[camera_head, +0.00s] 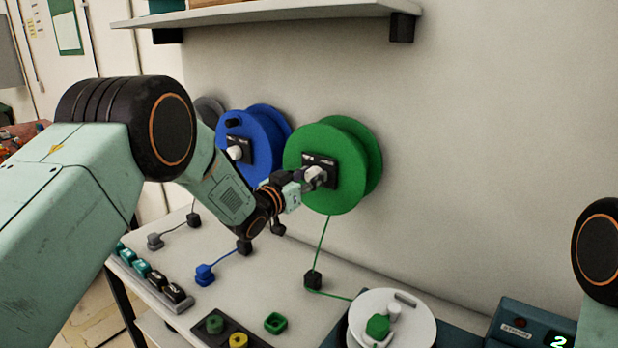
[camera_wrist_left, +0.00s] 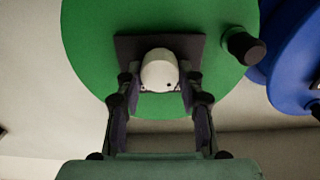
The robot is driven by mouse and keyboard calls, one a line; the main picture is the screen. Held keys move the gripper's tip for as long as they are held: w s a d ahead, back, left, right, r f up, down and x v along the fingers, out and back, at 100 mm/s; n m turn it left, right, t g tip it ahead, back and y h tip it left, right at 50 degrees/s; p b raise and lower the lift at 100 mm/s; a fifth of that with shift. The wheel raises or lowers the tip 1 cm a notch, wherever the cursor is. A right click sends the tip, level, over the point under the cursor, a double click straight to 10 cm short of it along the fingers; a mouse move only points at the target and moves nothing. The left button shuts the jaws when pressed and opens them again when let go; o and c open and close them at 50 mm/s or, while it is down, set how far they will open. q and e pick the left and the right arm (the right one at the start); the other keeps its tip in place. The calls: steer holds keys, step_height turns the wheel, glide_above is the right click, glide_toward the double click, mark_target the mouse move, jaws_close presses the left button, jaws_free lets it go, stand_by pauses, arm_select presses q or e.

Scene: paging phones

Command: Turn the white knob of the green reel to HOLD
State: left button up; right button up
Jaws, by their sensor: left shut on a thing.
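The green reel (camera_head: 345,195) is mounted on the wall behind the table, and its face fills the top of the left wrist view (camera_wrist_left: 90,45). A black plate (camera_wrist_left: 125,48) on its face carries the white knob (camera_wrist_left: 160,70). My left gripper (camera_wrist_left: 158,88) is shut on the white knob, one finger at each side. In the head view my left gripper (camera_head: 305,185) meets the white knob (camera_head: 314,174) at the plate. A small dark dot shows on the knob. The plate's lettering is too small to read. My right gripper is not in view.
A blue reel (camera_head: 250,140) with its own white knob hangs left of the green one, with a grey reel (camera_head: 208,108) beyond. A black handle (camera_wrist_left: 243,47) juts from the green reel. Below are small blocks, a white turntable (camera_head: 365,307) and a shelf (camera_head: 270,14) above.

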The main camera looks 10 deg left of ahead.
arm_select(q)
steer(key=shift+c, duration=0.2)
steer(key=m+b, duration=0.3)
steer(key=m, duration=0.1)
steer(key=shift+f, duration=0.1)
steer(key=shift+s+d+f+m+b, duration=0.1)
steer(key=shift+m+b, duration=3)
steer(key=shift+m, duration=0.4)
steer(key=shift+d+m+b, duration=0.1)
steer(key=shift+m+b, duration=2.95)
steer(key=shift+m, duration=0.45)
